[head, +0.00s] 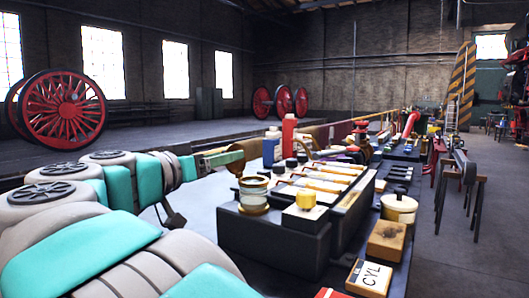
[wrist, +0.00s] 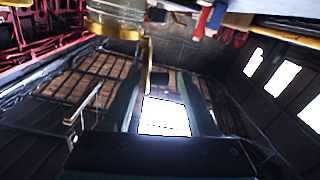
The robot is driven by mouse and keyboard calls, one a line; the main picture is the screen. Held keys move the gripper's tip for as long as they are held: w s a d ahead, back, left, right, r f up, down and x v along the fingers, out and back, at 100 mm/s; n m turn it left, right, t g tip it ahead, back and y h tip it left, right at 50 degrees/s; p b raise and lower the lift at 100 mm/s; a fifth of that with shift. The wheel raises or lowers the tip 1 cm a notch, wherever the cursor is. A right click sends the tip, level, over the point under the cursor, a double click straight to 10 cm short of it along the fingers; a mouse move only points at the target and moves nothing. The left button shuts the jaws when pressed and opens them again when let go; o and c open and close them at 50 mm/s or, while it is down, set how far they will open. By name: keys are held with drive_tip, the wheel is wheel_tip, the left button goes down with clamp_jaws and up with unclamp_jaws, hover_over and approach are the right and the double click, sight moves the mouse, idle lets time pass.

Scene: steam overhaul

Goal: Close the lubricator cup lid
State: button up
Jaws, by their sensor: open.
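The lubricator cup (head: 254,193) is a small glass jar with brass bands, standing at the left end of the dark bench block. Its glass and brass rim also show at the top of the wrist view (wrist: 113,28). The brass lid (head: 247,151) appears raised and tilted above the cup, so the cup looks open. A thin brass strip (wrist: 149,55) in the wrist view may be the lid edge-on. My gripper (head: 221,158) is open, just left of the lid in the head view. Its two dark fingers (wrist: 163,80) show apart; contact with the lid cannot be told.
A red bottle (head: 289,134) and a blue bottle (head: 271,148) stand behind the cup.

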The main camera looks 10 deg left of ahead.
drive_tip(key=shift+x, duration=2.65)
drive_tip(key=shift+c, duration=0.2)
clamp_jaws()
